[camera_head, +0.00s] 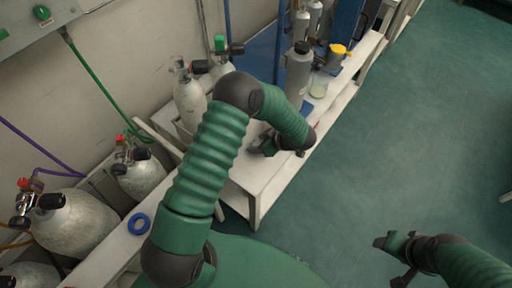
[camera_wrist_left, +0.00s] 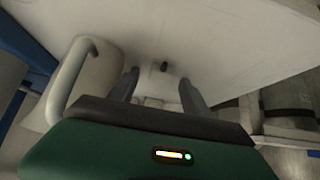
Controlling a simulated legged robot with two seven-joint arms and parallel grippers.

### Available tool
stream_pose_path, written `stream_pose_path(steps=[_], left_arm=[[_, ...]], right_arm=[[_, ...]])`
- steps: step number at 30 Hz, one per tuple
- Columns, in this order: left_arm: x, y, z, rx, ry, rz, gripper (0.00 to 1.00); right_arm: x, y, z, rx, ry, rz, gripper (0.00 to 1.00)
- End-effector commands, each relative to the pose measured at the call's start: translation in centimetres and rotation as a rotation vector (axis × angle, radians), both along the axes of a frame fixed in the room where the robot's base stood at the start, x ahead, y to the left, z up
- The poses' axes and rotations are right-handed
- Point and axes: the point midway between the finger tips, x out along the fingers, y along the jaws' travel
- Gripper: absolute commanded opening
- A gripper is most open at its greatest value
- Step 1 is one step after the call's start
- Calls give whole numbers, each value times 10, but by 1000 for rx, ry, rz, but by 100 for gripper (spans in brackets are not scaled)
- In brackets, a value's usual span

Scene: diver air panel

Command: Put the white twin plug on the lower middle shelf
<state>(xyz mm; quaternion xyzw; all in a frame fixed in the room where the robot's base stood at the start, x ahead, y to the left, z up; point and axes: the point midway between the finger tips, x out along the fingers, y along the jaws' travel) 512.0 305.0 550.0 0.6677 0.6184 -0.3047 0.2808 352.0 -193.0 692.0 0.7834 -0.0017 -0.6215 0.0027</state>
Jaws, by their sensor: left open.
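In the left wrist view a small white block with a dark stub (camera_wrist_left: 164,67), which looks like the white twin plug, lies between the two fingers of my left gripper (camera_wrist_left: 160,90). The fingers stand apart, one on each side of it; I cannot tell whether they touch it. In the head view my left gripper (camera_head: 268,147) is low over the white bench, and my arm hides much of the area around it. The plug cannot be made out there. My right gripper (camera_head: 391,262) hangs over the green floor, away from the bench. I cannot tell which surface is the lower middle shelf.
A pale container with a handle (camera_wrist_left: 85,78) stands close left of my left gripper in the wrist view. Grey cylinders (camera_head: 190,100) stand behind my left arm. A grey bottle (camera_head: 298,72) and a yellow-topped item (camera_head: 338,54) stand farther along the bench.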

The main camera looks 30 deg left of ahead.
Motion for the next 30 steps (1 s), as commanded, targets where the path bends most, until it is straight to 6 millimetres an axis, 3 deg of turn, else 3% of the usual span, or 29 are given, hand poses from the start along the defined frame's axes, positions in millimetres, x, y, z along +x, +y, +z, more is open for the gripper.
stream_pose_path(steps=[6, 18, 30], left_arm=[[1, 3, -3, -1, -1, -2, 54], [0, 3, -3, -1, -1, -1, 2], [1, 2, 2, -2, -1, -2, 0]], right_arm=[[0, 0, 0, 0, -1, -1, 61], [0, 0, 0, 0, -1, -1, 61], [0, 0, 3, 0, 0, -1, 61]])
